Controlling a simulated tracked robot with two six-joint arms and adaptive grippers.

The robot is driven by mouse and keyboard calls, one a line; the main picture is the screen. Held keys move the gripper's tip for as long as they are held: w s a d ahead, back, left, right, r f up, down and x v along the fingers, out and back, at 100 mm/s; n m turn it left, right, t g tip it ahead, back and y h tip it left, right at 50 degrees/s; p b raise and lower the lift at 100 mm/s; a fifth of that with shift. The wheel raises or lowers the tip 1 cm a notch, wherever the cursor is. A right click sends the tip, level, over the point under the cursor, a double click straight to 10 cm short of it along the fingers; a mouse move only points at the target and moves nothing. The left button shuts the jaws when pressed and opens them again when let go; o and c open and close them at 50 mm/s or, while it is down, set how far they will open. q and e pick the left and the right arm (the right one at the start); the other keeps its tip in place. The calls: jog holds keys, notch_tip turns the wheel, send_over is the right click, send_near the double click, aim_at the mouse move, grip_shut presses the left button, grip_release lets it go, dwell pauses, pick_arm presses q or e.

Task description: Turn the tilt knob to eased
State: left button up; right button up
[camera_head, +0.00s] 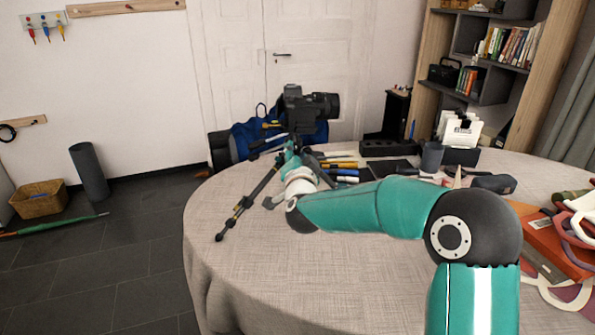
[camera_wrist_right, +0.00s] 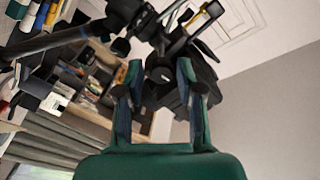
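A black camera (camera_head: 305,108) sits on a tripod on the table, its lens pointing right. One tripod leg (camera_head: 247,203) reaches toward the front left. A yellow-marked handle (camera_head: 271,125) sticks out left below the camera; in the right wrist view, a yellow-and-black part (camera_wrist_right: 205,18) shows at the top. I cannot tell which part is the tilt knob. My right gripper (camera_head: 291,150) is at the tripod, just below the camera, partly hidden by its wrist. In the wrist view its fingers (camera_wrist_right: 160,95) are apart, with dark camera or tripod parts beyond the gap. My left gripper is out of view.
The round table (camera_head: 230,270) has a grey cloth, bare at front left. Pens, a dark cup (camera_head: 432,157) and a black case (camera_head: 494,183) lie behind my right arm. An orange box (camera_head: 550,245) is at right. A blue bag (camera_head: 245,140) stands behind the tripod.

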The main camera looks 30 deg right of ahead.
aim_at(295, 142)
jog(key=v, duration=0.9)
jog(key=shift+s+a, duration=0.15)
jog(key=shift+s, duration=0.05)
jog(key=shift+f, duration=0.1)
jog(key=shift+o, duration=1.4)
jog(key=shift+s+a+n+p, duration=0.1)
jog(key=shift+s+n+p, duration=0.05)
jog(key=shift+n+p, duration=0.15)
jog(key=w+d+n+p, duration=0.2)
jog(key=w, duration=0.1)
jog(key=w+d+n+p, duration=0.2)
jog(key=w, duration=0.2)
jog(key=w+d+n+p, duration=0.2)
jog(key=w+n+p, duration=0.1)
jog(key=shift+w+d+r, duration=0.25)
jog(key=shift+w+r, duration=0.1)
jog(key=shift+c, duration=0.4)
